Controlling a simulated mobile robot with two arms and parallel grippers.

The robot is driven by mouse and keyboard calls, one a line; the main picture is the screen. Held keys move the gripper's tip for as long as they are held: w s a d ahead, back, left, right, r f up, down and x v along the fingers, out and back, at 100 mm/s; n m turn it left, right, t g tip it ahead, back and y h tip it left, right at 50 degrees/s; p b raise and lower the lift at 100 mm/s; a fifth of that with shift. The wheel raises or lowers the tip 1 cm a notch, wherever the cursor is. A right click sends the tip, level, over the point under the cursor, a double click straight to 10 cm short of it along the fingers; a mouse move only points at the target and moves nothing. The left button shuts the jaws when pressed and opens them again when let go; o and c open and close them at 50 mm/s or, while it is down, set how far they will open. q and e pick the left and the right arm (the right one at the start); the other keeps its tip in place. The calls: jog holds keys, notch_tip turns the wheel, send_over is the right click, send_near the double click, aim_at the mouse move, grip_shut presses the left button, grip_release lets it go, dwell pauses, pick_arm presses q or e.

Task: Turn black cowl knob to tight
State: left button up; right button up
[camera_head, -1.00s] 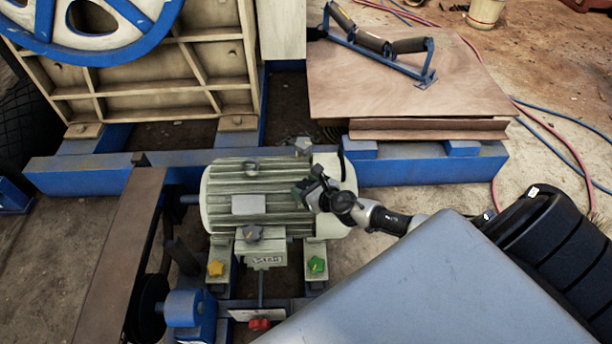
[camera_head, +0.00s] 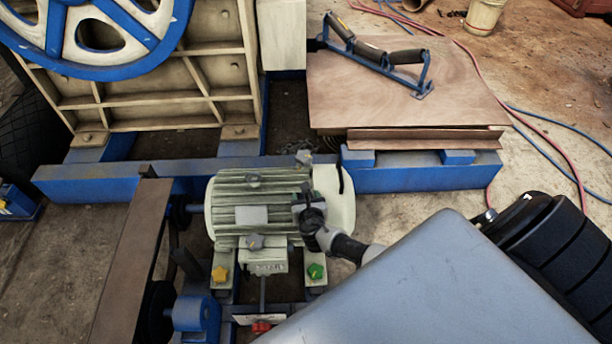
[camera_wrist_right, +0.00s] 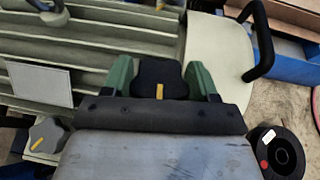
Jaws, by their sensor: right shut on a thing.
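The black cowl knob (camera_wrist_right: 160,78) has a yellow mark pointing toward the bottom of the right wrist view. It sits between the two green fingers of my right gripper (camera_wrist_right: 162,82), which is shut on it. In the head view, my right gripper (camera_head: 309,212) is at the right part of the pale green ribbed motor (camera_head: 240,190), and the knob is hidden there. The motor's smooth cream cowl (camera_head: 336,200) is just right of the gripper. My left gripper is not in view.
Grey knobs stand on the motor's top (camera_head: 303,157) and front (camera_head: 255,242). A yellow knob (camera_head: 220,273), a green knob (camera_head: 315,271) and a red knob (camera_head: 261,327) are lower down. Blue frame beams (camera_head: 420,176) lie behind.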

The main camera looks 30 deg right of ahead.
jog(key=shift+a+m+g+h, duration=0.1)
jog(key=shift+m+g+h, duration=0.5)
jog(key=shift+m+h, duration=0.4)
jog(key=shift+m+g+h, duration=0.7)
jog(key=shift+m+h, duration=0.2)
jog(key=shift+m+g+h+b, duration=0.4)
jog(key=shift+m+g+h, duration=0.3)
jog(key=shift+m+g, duration=0.25)
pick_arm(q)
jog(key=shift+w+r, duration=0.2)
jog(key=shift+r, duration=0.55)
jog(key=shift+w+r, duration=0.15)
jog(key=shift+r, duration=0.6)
pick_arm(e)
jog(key=shift+m+g+h, duration=0.6)
jog(key=shift+m+g, duration=0.05)
jog(key=shift+m, duration=0.1)
jog(key=o, duration=0.9)
